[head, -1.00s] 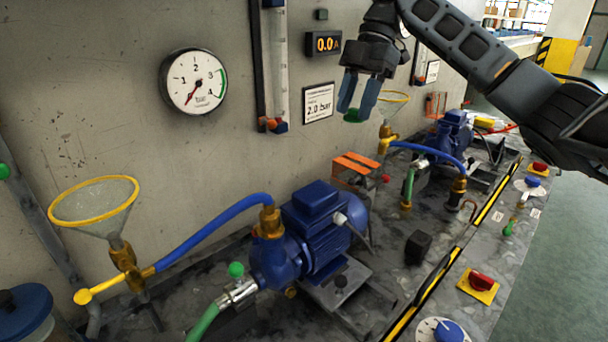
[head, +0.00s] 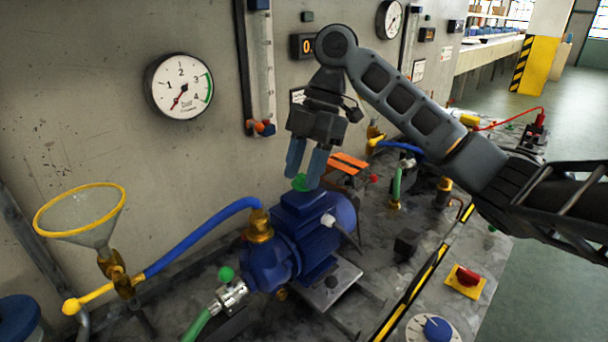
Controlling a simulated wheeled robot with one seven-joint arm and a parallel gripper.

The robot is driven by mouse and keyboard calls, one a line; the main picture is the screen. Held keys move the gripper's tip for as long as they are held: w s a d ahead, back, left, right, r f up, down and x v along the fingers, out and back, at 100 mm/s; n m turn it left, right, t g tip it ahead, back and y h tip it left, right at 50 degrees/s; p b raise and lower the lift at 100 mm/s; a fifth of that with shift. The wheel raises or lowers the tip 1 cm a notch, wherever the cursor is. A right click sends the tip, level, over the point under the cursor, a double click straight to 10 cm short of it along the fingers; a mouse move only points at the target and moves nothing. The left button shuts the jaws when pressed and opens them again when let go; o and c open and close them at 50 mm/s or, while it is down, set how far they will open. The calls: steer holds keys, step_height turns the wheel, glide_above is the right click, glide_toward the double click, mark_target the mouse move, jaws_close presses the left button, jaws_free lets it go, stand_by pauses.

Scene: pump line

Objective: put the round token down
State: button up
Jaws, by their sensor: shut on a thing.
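My gripper (head: 306,170) points down above the near blue pump motor (head: 318,228), close to the grey wall. Its blue fingers are shut on the round token (head: 300,183), a small green disc that shows between and below the fingertips. The token appears just above or behind the motor's top box; whether it touches anything cannot be told from this view.
A yellow-rimmed funnel (head: 80,212) and a blue hose (head: 205,232) stand at the left. An orange-topped guard (head: 348,163) is right behind the gripper. A red switch (head: 466,277) and a blue knob (head: 437,329) line the bench's front edge.

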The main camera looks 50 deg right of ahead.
steer(key=shift+f, duration=0.9)
steer(key=o, duration=1)
steer(key=v, duration=1.2)
steer(key=shift+d, duration=0.1)
